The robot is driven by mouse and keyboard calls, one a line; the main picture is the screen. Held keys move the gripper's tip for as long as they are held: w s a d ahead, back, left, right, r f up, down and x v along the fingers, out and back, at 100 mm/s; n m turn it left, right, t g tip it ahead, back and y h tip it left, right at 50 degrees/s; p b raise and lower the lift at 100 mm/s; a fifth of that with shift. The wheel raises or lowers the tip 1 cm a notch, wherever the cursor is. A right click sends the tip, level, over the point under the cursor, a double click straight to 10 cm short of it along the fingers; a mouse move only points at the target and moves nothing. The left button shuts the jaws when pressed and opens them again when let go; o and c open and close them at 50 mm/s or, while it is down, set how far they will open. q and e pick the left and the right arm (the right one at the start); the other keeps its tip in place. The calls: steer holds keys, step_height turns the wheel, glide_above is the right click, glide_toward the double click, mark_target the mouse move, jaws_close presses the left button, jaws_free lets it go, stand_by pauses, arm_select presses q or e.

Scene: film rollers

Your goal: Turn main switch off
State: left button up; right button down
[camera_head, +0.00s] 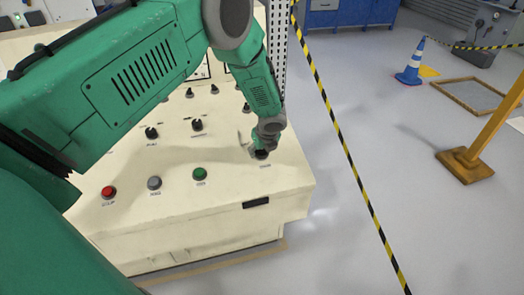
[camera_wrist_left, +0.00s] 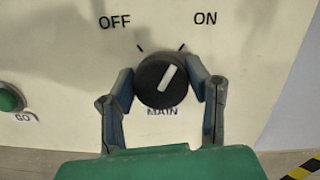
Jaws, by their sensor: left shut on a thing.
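The main switch (camera_wrist_left: 162,80) is a round black knob with a white pointer line, above the label MAIN. Its pointer tilts up and to the right, toward the ON mark; OFF is printed at the upper left. My left gripper (camera_wrist_left: 164,86) has a finger on each side of the knob and is shut on it. In the head view my left gripper (camera_head: 262,146) reaches down onto the panel's right front corner, and the main switch (camera_head: 261,155) is mostly hidden beneath it. My right gripper is not in view.
The cream control panel (camera_head: 230,220) also bears red (camera_head: 109,192), grey (camera_head: 154,183) and green (camera_head: 200,174) buttons and several black knobs. A yellow-black barrier tape (camera_head: 345,140) runs to the right of the panel. A blue cone (camera_head: 411,65) and a yellow post (camera_head: 490,125) stand farther right.

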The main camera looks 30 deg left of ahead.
arm_select(q)
steer(key=n+b, duration=0.1)
steer(key=n, duration=0.1)
steer(key=shift+d+f+n, duration=0.1)
steer(key=shift+n, duration=0.2)
steer(key=n+g+b, duration=0.1)
steer(key=n, duration=0.3)
steer(key=shift+d+b, duration=0.1)
steer(key=shift+b, duration=0.2)
steer(key=n+b, duration=0.1)
steer(key=n, duration=0.4)
steer(key=shift+g, duration=0.4)
steer(key=shift+n+b, duration=0.3)
steer(key=shift+n, duration=0.2)
steer(key=shift+w+r, duration=0.1)
steer(key=shift+r, duration=0.15)
steer(key=o, duration=1.1)
steer(key=shift+d, duration=0.1)
steer(key=shift+o, duration=0.2)
steer(key=shift+d, duration=0.1)
